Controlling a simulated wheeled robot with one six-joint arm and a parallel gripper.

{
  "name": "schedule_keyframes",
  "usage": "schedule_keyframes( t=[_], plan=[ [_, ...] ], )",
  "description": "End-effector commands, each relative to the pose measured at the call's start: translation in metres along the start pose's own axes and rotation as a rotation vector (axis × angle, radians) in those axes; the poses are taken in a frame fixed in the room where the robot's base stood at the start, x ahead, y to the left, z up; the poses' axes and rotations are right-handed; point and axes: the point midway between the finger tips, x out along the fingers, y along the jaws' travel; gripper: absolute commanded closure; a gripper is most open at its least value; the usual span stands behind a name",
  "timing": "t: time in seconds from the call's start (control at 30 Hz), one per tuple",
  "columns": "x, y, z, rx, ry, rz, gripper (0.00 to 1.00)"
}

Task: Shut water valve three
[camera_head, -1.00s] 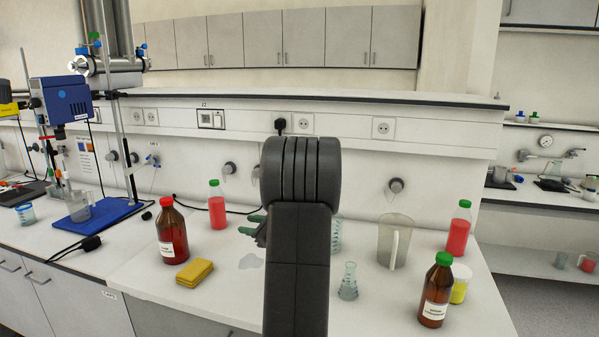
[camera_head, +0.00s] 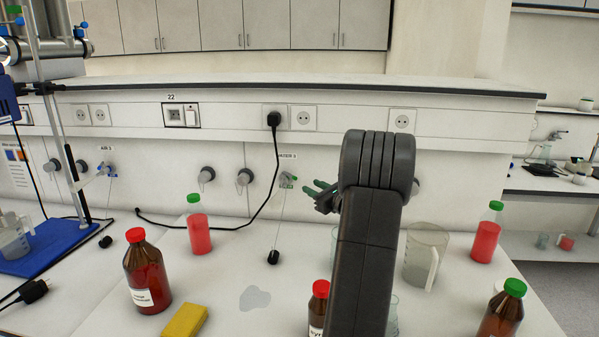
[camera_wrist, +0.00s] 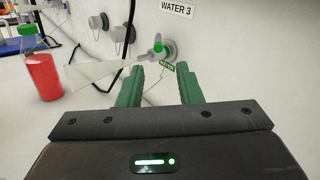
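Water valve three (camera_head: 287,181) is a small grey wall tap with a green part, under a label on the back panel. In the wrist view the valve (camera_wrist: 160,48) sits below the "WATER 3" sign (camera_wrist: 177,8), with a green handle and a green tag. My gripper (camera_head: 318,190) is just right of the valve in the head view. In the wrist view its green fingers (camera_wrist: 160,70) are spread apart and empty, with the valve ahead of the gap. I cannot tell whether they touch it. My arm hides part of the bench.
Red-capped brown bottles (camera_head: 148,272), a red juice bottle (camera_head: 198,225), a yellow sponge (camera_head: 185,321) and a clear pitcher (camera_head: 425,257) stand on the bench. A puddle (camera_head: 255,298) lies in front. A black cable (camera_head: 274,160) hangs left of the valve.

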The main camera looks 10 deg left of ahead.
Motion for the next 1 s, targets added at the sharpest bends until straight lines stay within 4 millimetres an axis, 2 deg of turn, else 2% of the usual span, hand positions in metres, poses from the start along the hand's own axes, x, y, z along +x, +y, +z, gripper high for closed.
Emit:
schedule_keyframes(
  t=[0.17,0.4,0.6,0.8,1.0],
  plan=[
    [0.029,0.001,0.002,0.000,0.000,0.004,0.68],
    [0.081,0.001,0.003,0.001,0.000,0.004,0.68],
    [0.115,0.000,0.002,0.000,0.000,0.002,0.68],
    [0.131,0.001,0.001,0.000,0.001,0.002,0.68],
    [0.133,0.001,0.000,0.000,0.001,0.001,0.68]
  ],
)
